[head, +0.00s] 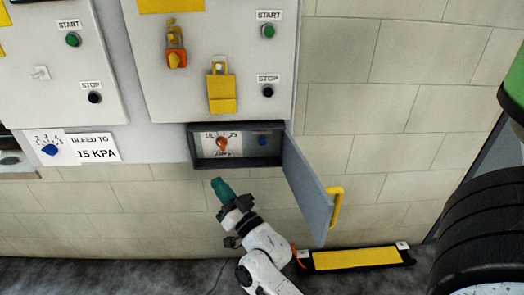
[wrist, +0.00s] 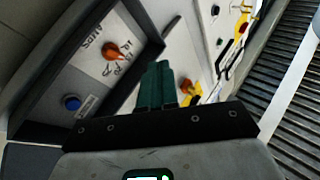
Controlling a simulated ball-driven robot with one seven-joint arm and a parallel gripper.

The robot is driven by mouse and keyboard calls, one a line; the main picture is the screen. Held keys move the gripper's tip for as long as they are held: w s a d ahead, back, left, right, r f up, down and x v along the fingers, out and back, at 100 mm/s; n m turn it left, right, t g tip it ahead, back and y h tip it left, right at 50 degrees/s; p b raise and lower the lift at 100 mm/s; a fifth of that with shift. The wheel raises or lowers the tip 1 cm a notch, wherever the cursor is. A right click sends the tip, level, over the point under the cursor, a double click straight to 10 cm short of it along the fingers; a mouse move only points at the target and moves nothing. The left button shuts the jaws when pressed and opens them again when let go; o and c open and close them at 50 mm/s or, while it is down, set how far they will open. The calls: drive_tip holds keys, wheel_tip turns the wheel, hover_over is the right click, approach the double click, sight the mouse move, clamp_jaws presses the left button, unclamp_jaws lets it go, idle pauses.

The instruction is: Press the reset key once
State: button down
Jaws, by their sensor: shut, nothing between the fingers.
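A blue round button (head: 262,141) sits at the right inside a small dark open box (head: 190,146) low on the wall. In the wrist view the blue button (wrist: 72,102) shows at the lower left, beside a small label that I cannot read. I take it for the reset key. An orange knob (head: 221,143) on a white dial plate is to its left in the head view. My gripper (head: 218,183), with green fingers, is shut and empty. It appears below the box, apart from the button. Its fingers also show in the wrist view (wrist: 157,80).
The box's grey door (head: 308,190) hangs open to the right, with a yellow handle (head: 336,205). Above are cabinets with green START (head: 268,31) and black STOP (head: 268,91) buttons. A yellow-topped floor strip (head: 355,258) lies at the wall's foot, right of my arm.

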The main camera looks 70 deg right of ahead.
sight(262, 141)
drive_tip(key=s+d+r+m+g+h+b, duration=0.2)
drive_tip(key=s+d+m+g+h, duration=0.4)
drive_tip(key=s+m+h, duration=0.4)
drive_tip(key=d+h, duration=0.1)
drive_tip(key=h, duration=0.2)
drive_tip(key=shift+m+b, duration=0.3)
drive_tip(key=shift+b, duration=0.05)
drive_tip(key=shift+w+d+f, duration=0.1)
drive_tip(key=shift+d, duration=0.05)
drive_tip(key=shift+w+d+b, duration=0.55)
drive_tip(key=shift+d+b, duration=0.35)
drive_tip(key=shift+d, duration=0.45)
drive_tip(key=shift+w+d+b, duration=0.5)
drive_tip(key=shift+d+b, duration=0.35)
drive_tip(key=shift+d, duration=0.45)
drive_tip(key=shift+w+d+b, duration=0.55)
drive_tip(key=shift+d+b, duration=0.35)
drive_tip(key=shift+d, duration=0.45)
drive_tip(key=shift+w+d, duration=0.1)
drive_tip(key=shift+w+d+b, duration=0.1)
drive_tip(key=shift+d+b, duration=0.15)
drive_tip(key=shift+b, duration=0.1)
drive_tip(key=shift+w+d+b, duration=0.15)
drive_tip(key=shift+d+b, duration=0.25)
drive_tip(key=shift+d, duration=0.1)
